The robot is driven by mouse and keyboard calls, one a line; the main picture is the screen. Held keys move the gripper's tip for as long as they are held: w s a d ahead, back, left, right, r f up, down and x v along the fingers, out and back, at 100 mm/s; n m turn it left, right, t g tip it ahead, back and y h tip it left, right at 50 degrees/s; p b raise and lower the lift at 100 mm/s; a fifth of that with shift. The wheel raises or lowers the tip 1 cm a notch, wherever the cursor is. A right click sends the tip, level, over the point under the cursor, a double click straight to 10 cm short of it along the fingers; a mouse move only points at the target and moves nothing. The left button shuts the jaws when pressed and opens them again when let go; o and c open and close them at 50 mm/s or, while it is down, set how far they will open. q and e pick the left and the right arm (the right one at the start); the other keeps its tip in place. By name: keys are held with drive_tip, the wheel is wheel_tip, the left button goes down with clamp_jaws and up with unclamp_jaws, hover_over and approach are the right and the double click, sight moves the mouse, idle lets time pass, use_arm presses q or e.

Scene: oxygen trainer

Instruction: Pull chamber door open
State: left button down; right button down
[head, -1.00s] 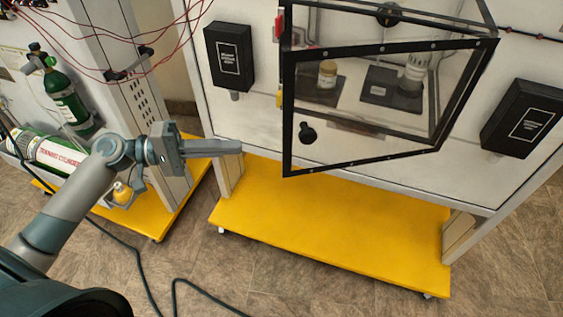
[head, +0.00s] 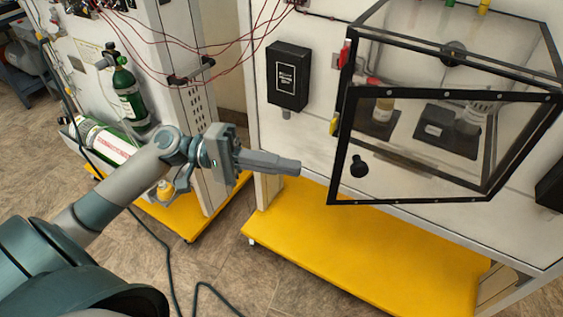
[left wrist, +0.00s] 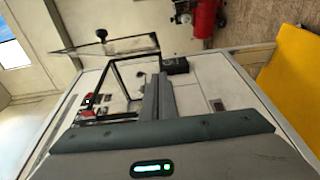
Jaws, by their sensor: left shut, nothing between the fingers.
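The chamber (head: 455,44) is a clear box with black edges on the white panel. Its clear, black-framed door (head: 430,97) stands ajar, its left edge swung out from the box. A round black knob (head: 359,166) sits near the door's lower left corner. My left gripper (head: 299,168) is shut and empty, left of the knob and apart from it in the picture. In the left wrist view my fingers (left wrist: 158,96) point towards the chamber's black frame (left wrist: 130,75); the door (left wrist: 125,46) and knob (left wrist: 101,35) show beyond. My right gripper is out of view.
A yellow base (head: 370,262) juts out below the panel. A black box (head: 287,76) hangs left of the chamber. Green cylinders (head: 128,93) and red cables (head: 215,48) are on the left stand. Small items, including a bottle (head: 383,108), stand inside the chamber.

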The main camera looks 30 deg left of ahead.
use_arm(q)
drive_tip(key=s+d+p, duration=0.1)
drive_tip(key=d+p, duration=0.5)
drive_tip(key=d, duration=0.3)
drive_tip(key=shift+s+d, duration=0.2)
drive_tip(key=shift+d, duration=0.05)
drive_tip(key=shift+s, duration=0.1)
idle(0.3)
